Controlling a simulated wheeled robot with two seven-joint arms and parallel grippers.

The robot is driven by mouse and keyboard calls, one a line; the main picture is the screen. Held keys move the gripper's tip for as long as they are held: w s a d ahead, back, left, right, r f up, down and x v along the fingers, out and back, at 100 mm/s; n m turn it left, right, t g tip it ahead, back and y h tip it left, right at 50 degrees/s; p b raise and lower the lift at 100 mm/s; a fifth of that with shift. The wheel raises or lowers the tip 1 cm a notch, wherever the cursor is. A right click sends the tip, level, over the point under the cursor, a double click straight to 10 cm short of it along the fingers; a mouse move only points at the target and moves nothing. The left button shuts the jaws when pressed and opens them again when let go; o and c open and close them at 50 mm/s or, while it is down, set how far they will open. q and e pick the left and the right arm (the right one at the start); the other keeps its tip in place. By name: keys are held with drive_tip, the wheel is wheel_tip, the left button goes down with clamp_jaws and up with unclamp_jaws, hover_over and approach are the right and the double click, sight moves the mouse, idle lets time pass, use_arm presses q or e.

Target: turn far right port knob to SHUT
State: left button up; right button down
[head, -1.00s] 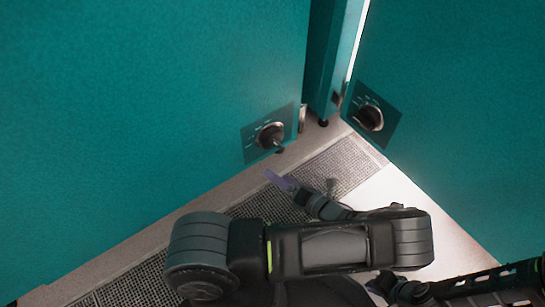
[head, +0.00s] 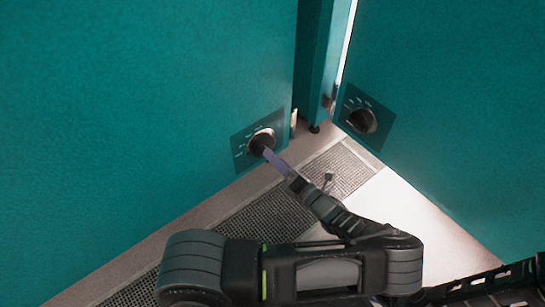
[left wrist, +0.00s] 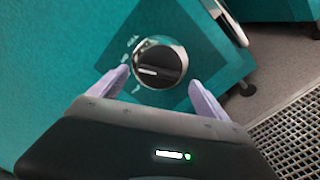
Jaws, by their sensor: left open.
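A dark round knob with a bright metal ring (head: 262,140) sits on a dark plate low on the left teal panel. In the left wrist view the knob (left wrist: 160,64) shows a white pointer line aimed left, towards small marks too blurred to read. My left gripper (head: 268,154) is at this knob. Its pale purple fingers stand open on either side of the knob in the wrist view (left wrist: 158,80); I cannot tell whether they touch it. A second dark knob (head: 362,121) sits on the right teal panel, away from the gripper. My right gripper is not in view.
A teal post (head: 318,60) stands in the corner between the two panels. A perforated floor grating (head: 262,218) runs below the left panel. Pale floor (head: 420,225) lies open to the right. A small metal latch (head: 294,123) is beside the left knob plate.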

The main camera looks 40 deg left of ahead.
sight(266, 141)
use_arm(q)
drive_tip(key=x, duration=0.3)
drive_tip(key=shift+b, duration=0.3)
drive_tip(key=shift+c, duration=0.5)
drive_tip(key=c, duration=1.3)
drive_tip(key=shift+o, duration=0.2)
